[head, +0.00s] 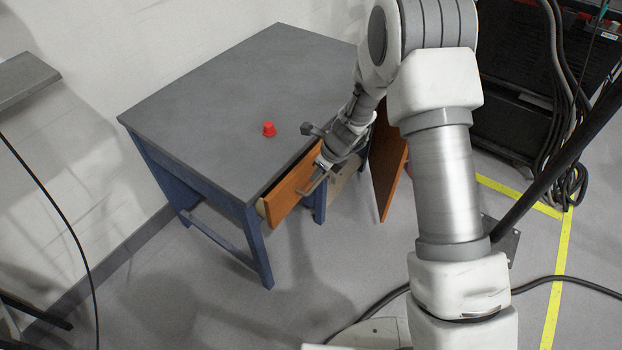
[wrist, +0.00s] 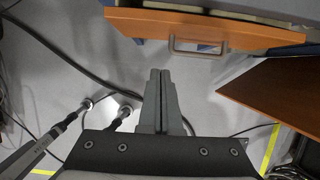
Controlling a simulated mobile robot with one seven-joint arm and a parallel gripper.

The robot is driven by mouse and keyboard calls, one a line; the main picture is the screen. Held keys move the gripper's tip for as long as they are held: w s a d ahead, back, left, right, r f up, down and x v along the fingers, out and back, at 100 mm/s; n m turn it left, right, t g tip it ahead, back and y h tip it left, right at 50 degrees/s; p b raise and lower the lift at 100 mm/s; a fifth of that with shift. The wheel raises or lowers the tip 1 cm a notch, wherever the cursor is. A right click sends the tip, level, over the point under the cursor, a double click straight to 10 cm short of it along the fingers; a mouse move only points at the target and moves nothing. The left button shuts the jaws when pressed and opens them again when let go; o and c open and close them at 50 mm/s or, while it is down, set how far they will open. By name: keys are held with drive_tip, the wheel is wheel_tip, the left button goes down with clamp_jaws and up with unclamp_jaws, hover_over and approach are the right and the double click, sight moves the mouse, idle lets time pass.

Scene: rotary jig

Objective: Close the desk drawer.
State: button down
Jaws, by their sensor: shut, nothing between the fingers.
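The desk (head: 215,100) has a grey top and blue legs. Its drawer (head: 290,190) has an orange wooden front and stands partly out, with a strip of its pale side showing. In the wrist view the drawer front (wrist: 150,24) runs across the top, with a brown loop handle (wrist: 225,47) on it. My gripper (wrist: 160,74) is shut and empty. Its fingertips point toward the drawer front, left of the handle, with a gap in the picture. In the head view my gripper (head: 325,160) is close to the drawer front, and its fingertips are hard to make out.
A red object (head: 269,129) stands on the desk top. An orange cabinet door (head: 388,165) hangs open right of the drawer; it also shows in the wrist view (wrist: 275,95). A black cable (head: 385,305) lies on the floor. The floor before the desk is mostly clear.

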sight(267, 197)
drive_tip(key=s+f+t+y+b, duration=0.2)
drive_tip(key=s+f+y+b, duration=0.15)
drive_tip(key=s+b, duration=0.85)
drive_tip(key=shift+y, duration=0.25)
drive_tip(key=w+a+f+b, duration=0.1)
drive_tip(key=w+a+f, duration=0.1)
drive_tip(key=a, duration=0.1)
drive_tip(key=w+a+f+b, duration=0.2)
drive_tip(key=a, duration=0.1)
drive_tip(key=w+a+f+b, duration=0.2)
drive_tip(key=a, duration=0.1)
drive_tip(key=shift+w+f, duration=0.15)
drive_tip(key=shift+w, duration=0.2)
drive_tip(key=shift+w+a, duration=0.35)
drive_tip(key=shift+a, duration=0.15)
drive_tip(key=a, duration=0.1)
drive_tip(key=w+a, duration=0.2)
drive_tip(key=shift+a, duration=0.35)
drive_tip(key=shift+w+a, duration=0.15)
drive_tip(key=shift+a, duration=0.15)
drive_tip(key=shift+r, duration=0.2)
